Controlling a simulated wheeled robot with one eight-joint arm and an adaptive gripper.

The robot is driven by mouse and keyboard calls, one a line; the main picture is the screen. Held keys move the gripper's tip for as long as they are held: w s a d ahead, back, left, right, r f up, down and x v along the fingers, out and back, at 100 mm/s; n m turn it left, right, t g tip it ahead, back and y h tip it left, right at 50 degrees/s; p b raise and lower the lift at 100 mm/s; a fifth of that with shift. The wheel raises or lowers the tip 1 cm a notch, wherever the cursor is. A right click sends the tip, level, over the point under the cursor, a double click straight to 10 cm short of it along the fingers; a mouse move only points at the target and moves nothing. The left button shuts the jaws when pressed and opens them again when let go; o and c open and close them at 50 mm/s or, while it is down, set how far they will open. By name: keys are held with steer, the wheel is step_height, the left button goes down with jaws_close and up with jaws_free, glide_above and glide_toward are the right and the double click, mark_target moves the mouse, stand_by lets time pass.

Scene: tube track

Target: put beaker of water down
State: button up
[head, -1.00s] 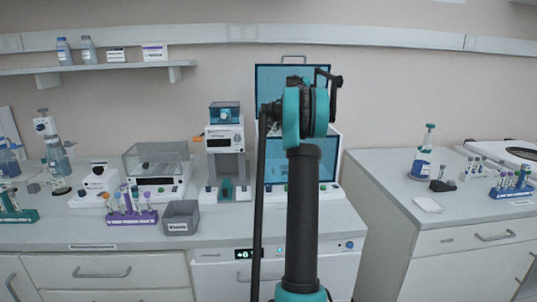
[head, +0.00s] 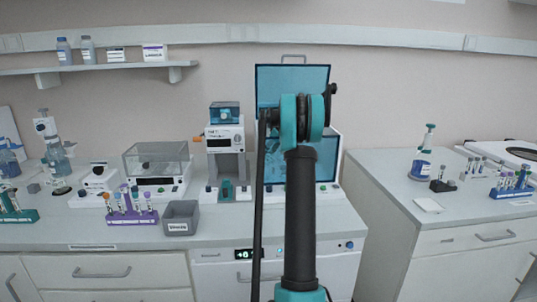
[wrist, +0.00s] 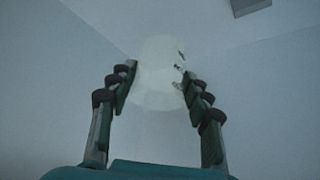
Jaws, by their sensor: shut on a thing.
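The beaker (wrist: 156,60) shows in the wrist view as a pale, see-through vessel with small dark marks on its right side. My gripper (wrist: 157,88) is shut on it, with one dark green finger pad against each side. The water level cannot be made out. In the head view my own arm hides the gripper and the beaker. What lies directly under the beaker, and whether it touches anything, cannot be told.
A blue-panelled instrument (head: 326,158) with a raised lid stands behind my arm. Left of it are a bench device (head: 225,135), a grey bin (head: 181,211) and a purple tube rack (head: 132,217). A separate right bench (head: 390,180) has bare room at its near left.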

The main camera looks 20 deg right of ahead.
steer(key=shift+f, duration=0.2)
steer(key=o, duration=0.7)
steer(key=v, duration=1.2)
steer(key=shift+r, duration=0.1)
